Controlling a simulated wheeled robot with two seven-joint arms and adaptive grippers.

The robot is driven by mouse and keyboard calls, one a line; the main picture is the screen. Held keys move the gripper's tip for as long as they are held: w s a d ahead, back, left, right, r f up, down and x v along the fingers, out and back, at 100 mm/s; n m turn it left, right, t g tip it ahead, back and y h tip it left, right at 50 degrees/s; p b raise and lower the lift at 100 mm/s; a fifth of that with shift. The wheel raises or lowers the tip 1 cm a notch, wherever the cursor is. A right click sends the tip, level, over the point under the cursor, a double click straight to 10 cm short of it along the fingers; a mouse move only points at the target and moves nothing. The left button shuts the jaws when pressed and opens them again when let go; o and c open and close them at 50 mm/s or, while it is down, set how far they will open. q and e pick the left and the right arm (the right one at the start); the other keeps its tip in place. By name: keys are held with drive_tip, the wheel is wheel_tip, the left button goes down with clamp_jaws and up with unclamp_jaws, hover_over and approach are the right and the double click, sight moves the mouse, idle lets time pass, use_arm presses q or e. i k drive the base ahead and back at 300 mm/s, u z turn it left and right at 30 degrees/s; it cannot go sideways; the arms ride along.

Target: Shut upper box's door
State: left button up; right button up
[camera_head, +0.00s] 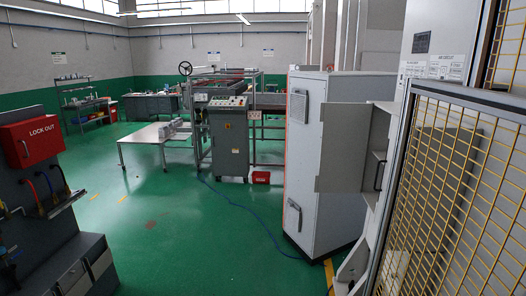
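A grey door panel (343,148) stands swung open at the right of the head view, in front of the tall light-grey cabinet. It appears hinged to a light-grey box (384,130) fixed beside the yellow mesh guard. The box's inside is seen only edge-on, so its contents cannot be made out. A dark bar handle (379,175) shows just below and right of the panel. I cannot tell which part it belongs to. Neither of my grippers is in view.
A tall grey cabinet (338,225) stands behind the panel. The yellow mesh guard (455,190) fills the right. A red lockout box (32,142) and tool bench stand at the left. Green floor (190,245) between is mostly clear, with a blue hose (240,207) across it.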

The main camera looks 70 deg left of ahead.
sight(346, 126)
drive_tip(key=u, duration=2.35)
drive_tip(key=i, duration=5.2)
drive_tip(key=z, duration=3.7)
